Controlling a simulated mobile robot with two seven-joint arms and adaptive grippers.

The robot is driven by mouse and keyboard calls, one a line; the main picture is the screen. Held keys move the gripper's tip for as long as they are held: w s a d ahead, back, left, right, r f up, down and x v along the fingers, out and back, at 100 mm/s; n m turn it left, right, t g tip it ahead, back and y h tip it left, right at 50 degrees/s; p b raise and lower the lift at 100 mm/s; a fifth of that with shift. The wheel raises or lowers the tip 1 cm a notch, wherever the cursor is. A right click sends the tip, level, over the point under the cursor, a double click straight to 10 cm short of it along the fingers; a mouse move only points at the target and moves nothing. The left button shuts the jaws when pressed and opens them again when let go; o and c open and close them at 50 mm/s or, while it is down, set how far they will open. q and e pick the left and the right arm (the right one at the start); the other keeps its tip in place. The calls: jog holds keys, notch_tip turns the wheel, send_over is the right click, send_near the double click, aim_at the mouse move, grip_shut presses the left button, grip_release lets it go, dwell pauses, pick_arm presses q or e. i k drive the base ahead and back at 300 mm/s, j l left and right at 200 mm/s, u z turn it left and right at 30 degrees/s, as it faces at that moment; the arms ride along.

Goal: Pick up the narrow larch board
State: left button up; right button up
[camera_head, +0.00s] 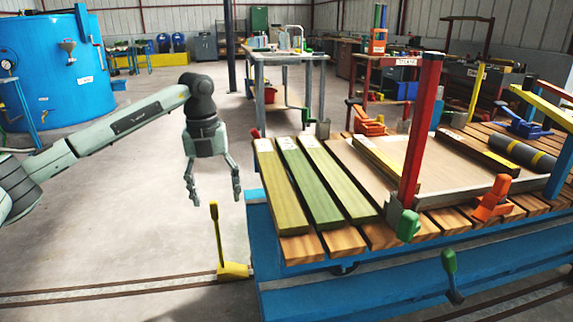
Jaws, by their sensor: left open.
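My left gripper (215,202) hangs fingers down over the floor, left of the blue trolley, with its fingers apart and nothing between them. Three long boards lie side by side on the trolley's slatted deck: a yellowish one (277,188) at the left, a green one (309,182) in the middle and an olive one (339,181) at the right. Each has a pale label at its far end. Narrower boards lie further right, among them a yellowish one (376,158) beside the red post. I cannot tell which board is the narrow larch one. My right gripper is out of view.
The trolley (330,284) has a red post (421,130), an orange clamp (493,199) and a green-handled part (408,226) near its front edge. A yellow lever (215,235) stands on the floor below my left gripper. A blue tank (50,75) stands back left.

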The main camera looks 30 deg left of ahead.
aim_at(289, 220)
jog(key=i, duration=0.95)
